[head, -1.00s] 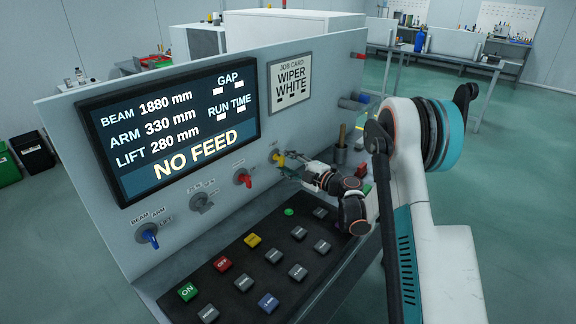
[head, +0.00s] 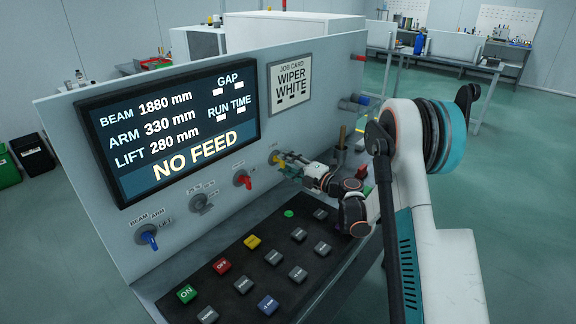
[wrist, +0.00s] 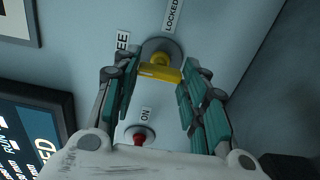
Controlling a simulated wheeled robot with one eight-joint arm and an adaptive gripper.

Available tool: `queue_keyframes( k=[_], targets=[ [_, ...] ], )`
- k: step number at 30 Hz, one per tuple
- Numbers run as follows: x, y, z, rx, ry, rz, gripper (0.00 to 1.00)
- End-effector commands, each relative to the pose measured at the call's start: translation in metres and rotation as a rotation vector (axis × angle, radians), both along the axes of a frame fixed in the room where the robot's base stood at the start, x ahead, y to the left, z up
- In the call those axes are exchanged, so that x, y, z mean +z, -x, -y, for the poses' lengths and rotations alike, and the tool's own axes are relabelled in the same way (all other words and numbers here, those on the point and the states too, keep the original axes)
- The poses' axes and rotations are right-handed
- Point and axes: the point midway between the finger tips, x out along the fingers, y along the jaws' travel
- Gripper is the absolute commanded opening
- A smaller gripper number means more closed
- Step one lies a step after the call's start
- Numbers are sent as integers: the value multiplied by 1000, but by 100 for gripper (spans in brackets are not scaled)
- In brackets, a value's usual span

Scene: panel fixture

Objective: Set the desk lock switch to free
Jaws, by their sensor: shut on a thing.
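The desk lock switch is a yellow lever knob (wrist: 160,73) on a round grey plate on the panel. In the wrist view one label reads LOCKED at the upper right, and another, partly hidden, ends in EE at the left. The switch also shows in the head view (head: 275,158), small and partly covered by my gripper (head: 283,162). In the wrist view the teal fingers of my gripper (wrist: 160,88) stand on both sides of the yellow lever, shut on it. The lever lies nearly crosswise between the fingertips.
A red switch (wrist: 139,137) marked ON sits close by on the panel. A grey knob (head: 201,203) and a blue switch (head: 149,236) are farther left. The screen (head: 175,135) reads NO FEED. A button desk (head: 255,275) lies below my arm.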

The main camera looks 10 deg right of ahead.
Motion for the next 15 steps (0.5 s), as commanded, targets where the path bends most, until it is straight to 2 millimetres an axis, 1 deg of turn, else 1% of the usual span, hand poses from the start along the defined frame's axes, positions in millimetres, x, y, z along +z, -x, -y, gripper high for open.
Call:
queue_keyframes(
  k=[4, 5, 6, 7, 15],
  targets=[
    [-1, 0, -1, 1, 2, 0, 16],
    [-1, 0, -1, 1, 2, 0, 47],
    [-1, 0, -1, 1, 2, 0, 56],
    [-1, 0, -1, 1, 1, 0, 60],
    [0, 0, 0, 1, 1, -1, 60]
  ],
)
